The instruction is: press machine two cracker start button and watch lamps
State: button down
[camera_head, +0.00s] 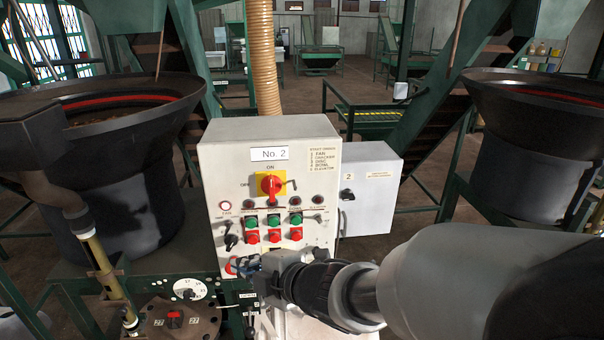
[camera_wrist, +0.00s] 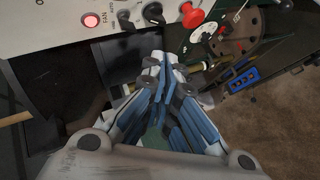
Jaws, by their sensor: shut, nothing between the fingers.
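The white No. 2 control box (camera_head: 228,170) stands in the middle of the head view. It has a row of green buttons (camera_head: 273,220) above a row of red buttons (camera_head: 274,236); their small labels are unreadable, so I cannot tell which is the cracker's. Above runs a row of lamps: the leftmost lamp (camera_head: 225,206) glows, the others look dark red. In the wrist view the glowing lamp (camera_wrist: 91,20) is labelled FAN. My gripper (camera_wrist: 160,62) is shut and empty. In the head view it is by the panel's lower edge, below the buttons.
A red-yellow main switch (camera_head: 270,185) and black selector knobs (camera_head: 231,241) are on the panel. A white dial (camera_head: 190,289) sits below left. A smaller grey box (camera_head: 372,170) adjoins at right. Large dark bowls (camera_head: 125,190) flank the panel. A ribbed hose (camera_head: 263,60) rises behind.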

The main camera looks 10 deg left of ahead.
aim_at(251, 224)
dwell(0.3)
jog(key=shift+w+a+p, duration=0.35)
jog(key=shift+w+p, duration=0.2)
jog(key=shift+w, duration=0.85)
jog(key=shift+w+a+p, duration=0.4)
jog(key=shift+w+p, duration=0.1)
jog(key=shift+w, duration=0.95)
jog(key=shift+w+a+p, duration=0.35)
jog(key=shift+w+p, duration=0.2)
jog(key=shift+w, duration=0.85)
jog(key=shift+w, duration=0.15)
jog(key=shift+w+a, duration=0.1)
jog(key=shift+w, duration=0.15)
jog(key=shift+w+a+r, duration=0.1)
jog(key=shift+w, duration=0.35)
jog(key=shift+s, duration=0.15)
jog(key=shift+s+d+b, duration=0.2)
jog(key=shift+s+b, duration=0.15)
jog(key=shift+s, duration=0.4)
